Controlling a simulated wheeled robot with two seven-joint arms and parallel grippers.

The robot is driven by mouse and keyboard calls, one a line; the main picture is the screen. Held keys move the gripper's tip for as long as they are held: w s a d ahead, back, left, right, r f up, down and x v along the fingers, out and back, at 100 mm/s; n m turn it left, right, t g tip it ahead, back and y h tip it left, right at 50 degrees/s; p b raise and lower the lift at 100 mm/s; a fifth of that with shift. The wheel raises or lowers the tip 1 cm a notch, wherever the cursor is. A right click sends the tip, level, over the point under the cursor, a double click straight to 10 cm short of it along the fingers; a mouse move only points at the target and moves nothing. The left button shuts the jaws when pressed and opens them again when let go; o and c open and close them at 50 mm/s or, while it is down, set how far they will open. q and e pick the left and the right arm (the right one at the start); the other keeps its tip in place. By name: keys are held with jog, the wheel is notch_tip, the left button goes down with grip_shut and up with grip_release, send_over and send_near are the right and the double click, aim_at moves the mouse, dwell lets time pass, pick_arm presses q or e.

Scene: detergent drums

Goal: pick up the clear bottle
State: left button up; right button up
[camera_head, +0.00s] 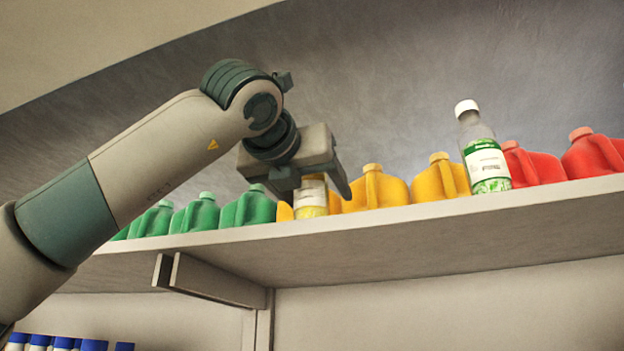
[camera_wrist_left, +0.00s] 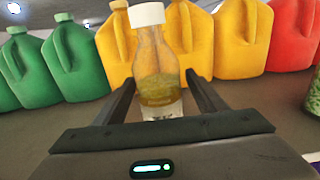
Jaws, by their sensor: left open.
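A clear bottle with a white cap (camera_wrist_left: 153,60) and yellowish contents stands upright in the left wrist view, between the two fingers of my left gripper (camera_wrist_left: 160,92). The fingers are open, with a gap on each side of the bottle. In the head view my left gripper (camera_head: 314,188) hides the top of this bottle, and its pale label (camera_head: 311,200) shows below. A second clear bottle (camera_head: 485,160), with a white cap and a green and white label, stands on the shelf further right. My right gripper is not in view.
The shelf (camera_head: 400,240) holds a row of green jugs (camera_head: 200,214), yellow jugs (camera_head: 385,190) and red jugs (camera_head: 530,166) behind the bottles. A bracket (camera_head: 215,283) is under the shelf. Several blue-capped containers (camera_head: 65,343) stand low at the left.

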pick_arm(q)
jog(key=shift+p+x, duration=0.3)
jog(key=shift+x, duration=0.7)
jog(key=c, duration=1.4)
jog(key=shift+r, duration=0.15)
jog(key=shift+r+p, duration=0.35)
jog(key=shift+r, duration=4.5)
